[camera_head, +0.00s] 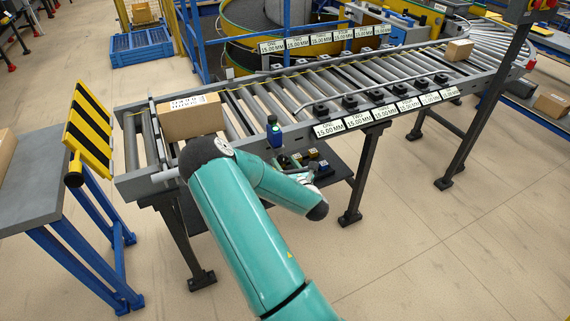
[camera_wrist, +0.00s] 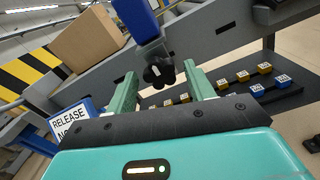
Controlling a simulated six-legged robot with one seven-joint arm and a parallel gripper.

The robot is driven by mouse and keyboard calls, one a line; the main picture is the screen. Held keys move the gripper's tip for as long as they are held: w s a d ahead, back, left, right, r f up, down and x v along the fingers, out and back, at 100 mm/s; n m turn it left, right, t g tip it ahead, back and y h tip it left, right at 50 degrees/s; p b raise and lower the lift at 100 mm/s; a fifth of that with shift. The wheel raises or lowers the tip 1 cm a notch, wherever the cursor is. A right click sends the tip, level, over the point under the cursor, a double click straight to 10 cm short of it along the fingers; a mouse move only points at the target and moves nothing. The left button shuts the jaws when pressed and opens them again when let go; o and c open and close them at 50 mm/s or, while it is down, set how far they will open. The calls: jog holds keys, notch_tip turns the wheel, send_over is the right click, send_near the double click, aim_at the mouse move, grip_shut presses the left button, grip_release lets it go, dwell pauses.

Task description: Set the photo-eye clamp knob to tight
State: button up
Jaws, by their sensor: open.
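The photo-eye (camera_head: 274,131) is a blue and dark unit on the near side rail of the conveyor. In the wrist view its blue body (camera_wrist: 136,18) hangs from the top, with the black lobed clamp knob (camera_wrist: 158,73) below it. The knob has a small white mark; its setting cannot be read. My gripper (camera_wrist: 160,70) is open, its two green fingers on either side of the knob in the picture. No contact shows, and the depth between fingertips and knob is unclear.
A cardboard box (camera_head: 190,117) lies on the rollers at the left end. A striped yellow-black barrier (camera_head: 88,130) stands left. A dark shelf (camera_wrist: 286,92) with small yellow and blue blocks sits below the rail. A RELEASE sign (camera_wrist: 70,121) shows at left.

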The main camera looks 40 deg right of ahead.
jog(key=shift+w, duration=0.1)
jog(key=c, duration=1)
jog(key=shift+o, duration=0.2)
